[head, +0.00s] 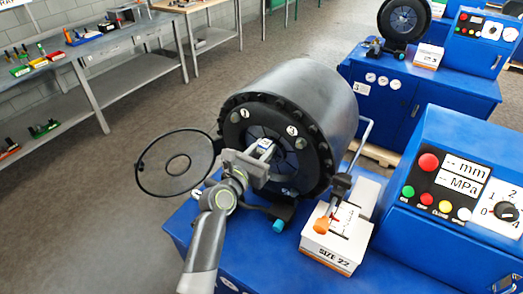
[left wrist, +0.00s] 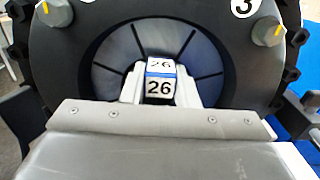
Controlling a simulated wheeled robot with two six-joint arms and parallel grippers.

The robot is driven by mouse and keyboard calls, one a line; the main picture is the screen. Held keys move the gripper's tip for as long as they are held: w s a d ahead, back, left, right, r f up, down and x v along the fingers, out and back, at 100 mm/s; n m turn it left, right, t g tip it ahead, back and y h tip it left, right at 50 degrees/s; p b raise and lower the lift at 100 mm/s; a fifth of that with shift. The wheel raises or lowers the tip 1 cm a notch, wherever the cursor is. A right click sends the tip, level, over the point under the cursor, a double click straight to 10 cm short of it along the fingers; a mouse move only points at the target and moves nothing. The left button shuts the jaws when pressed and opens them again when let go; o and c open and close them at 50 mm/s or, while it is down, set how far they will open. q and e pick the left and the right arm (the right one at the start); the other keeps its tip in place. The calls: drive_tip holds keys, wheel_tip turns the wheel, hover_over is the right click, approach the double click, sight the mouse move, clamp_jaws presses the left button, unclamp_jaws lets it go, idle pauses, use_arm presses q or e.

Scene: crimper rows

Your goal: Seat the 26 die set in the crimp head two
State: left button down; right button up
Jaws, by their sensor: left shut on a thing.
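My left gripper (head: 262,158) is shut on the 26 die set (head: 266,147), a small white block with a blue band. In the left wrist view, the die set (left wrist: 160,82) shows "26" on two faces, between the fingers of my left gripper (left wrist: 160,96). It is in front of the middle of the dark, round crimp head (head: 318,92), whose face (left wrist: 105,55) has radial slots. I cannot tell how deep the die set is in the opening or whether it touches the slots. My right gripper is not in view.
A round hinged ring (head: 150,165) stands out left of the head. A white box marked "SIZE 22" (head: 325,255) sits on the blue machine, with an orange-tipped tool above it. A control panel (head: 450,185) is at right. Another crimper (head: 404,20) stands behind.

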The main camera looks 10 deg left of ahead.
use_arm(q)
drive_tip(key=shift+w+d+r, duration=0.15)
drive_tip(key=shift+w+r, duration=0.15)
drive_tip(key=shift+w, duration=0.1)
drive_tip(key=c, duration=1.4)
unclamp_jaws()
drive_tip(key=shift+c, duration=0.2)
drive_tip(key=o, duration=0.4)
drive_tip(key=shift+s, duration=0.15)
drive_tip(key=shift+f, duration=0.5)
drive_tip(key=b+v, duration=0.4)
drive_tip(key=v, duration=1.3)
drive_tip(key=shift+s+r, duration=0.2)
drive_tip(key=shift+r, duration=0.05)
